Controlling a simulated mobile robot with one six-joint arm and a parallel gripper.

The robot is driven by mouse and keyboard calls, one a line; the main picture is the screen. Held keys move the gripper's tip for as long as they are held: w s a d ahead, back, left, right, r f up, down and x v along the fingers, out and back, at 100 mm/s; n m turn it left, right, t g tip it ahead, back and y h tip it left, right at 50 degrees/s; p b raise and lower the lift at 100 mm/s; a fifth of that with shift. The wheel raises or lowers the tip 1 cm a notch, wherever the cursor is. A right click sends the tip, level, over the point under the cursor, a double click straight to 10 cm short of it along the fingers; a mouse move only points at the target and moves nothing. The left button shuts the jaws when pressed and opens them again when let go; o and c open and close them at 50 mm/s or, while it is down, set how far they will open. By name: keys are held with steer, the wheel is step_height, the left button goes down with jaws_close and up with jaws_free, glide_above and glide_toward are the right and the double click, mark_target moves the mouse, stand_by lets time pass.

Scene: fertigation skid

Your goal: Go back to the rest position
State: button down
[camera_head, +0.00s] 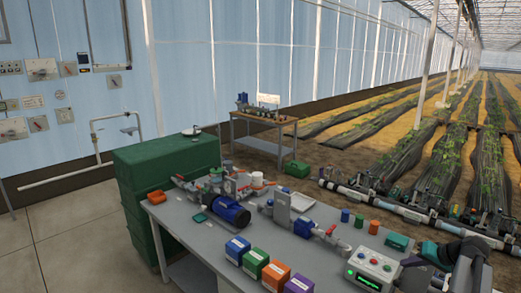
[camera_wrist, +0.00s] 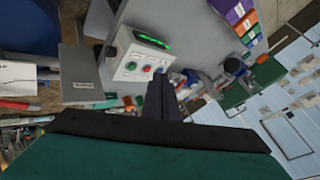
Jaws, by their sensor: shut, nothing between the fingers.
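My gripper (camera_wrist: 160,82) shows in the wrist view as two dark fingers pressed together, with nothing between them. Its tips appear in front of the light control box (camera_wrist: 138,62), which has a green lit display and several buttons; I cannot tell how large the gap is. In the head view the control box (camera_head: 370,268) stands at the bench's near right end. My dark arm is at the lower right there, beside the box; its fingertips are not clear in that view.
The grey bench (camera_head: 190,222) carries a blue pump (camera_head: 228,211), valves, piping and a row of coloured boxes (camera_head: 254,262). A green cabinet (camera_head: 165,165) stands behind its left end. Planted rows lie beyond. Concrete floor at left is clear.

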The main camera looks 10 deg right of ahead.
steer(key=a+f+n+g, duration=0.1)
steer(key=a+f, duration=0.5)
steer(key=a, duration=0.6)
steer(key=a+f+n+g, duration=0.1)
steer(key=a+f+g, duration=0.2)
steer(key=a, duration=0.9)
steer(key=a+f+n+g, duration=0.1)
steer(key=a+f+g, duration=0.1)
steer(key=a+f, duration=0.7)
steer(key=shift+w+a+f+n+g+h, duration=0.1)
steer(key=shift+a+f+n+g+h, duration=0.1)
steer(key=shift+a, duration=0.7)
steer(key=shift+w+a+f+n+g+h, duration=0.1)
steer(key=shift+a+n, duration=0.1)
steer(key=shift+a, duration=0.65)
steer(key=s+a+f+n+g+h, duration=0.15)
steer(key=s+a+f, duration=0.35)
steer(key=a, duration=0.5)
steer(key=s+f+g+b, duration=0.2)
steer(key=s+f+b, duration=0.5)
steer(key=s+f, duration=0.6)
steer(key=s+f+g+b, duration=0.3)
steer(key=s+f+b, duration=0.3)
steer(key=s+f, duration=0.7)
step_height(320, 180, down, 6)
steer(key=shift+s+d+r+g+b, duration=0.15)
steer(key=shift+s+r+g+b, duration=0.1)
steer(key=shift+g+b, duration=0.15)
steer(key=shift+n+h, duration=0.25)
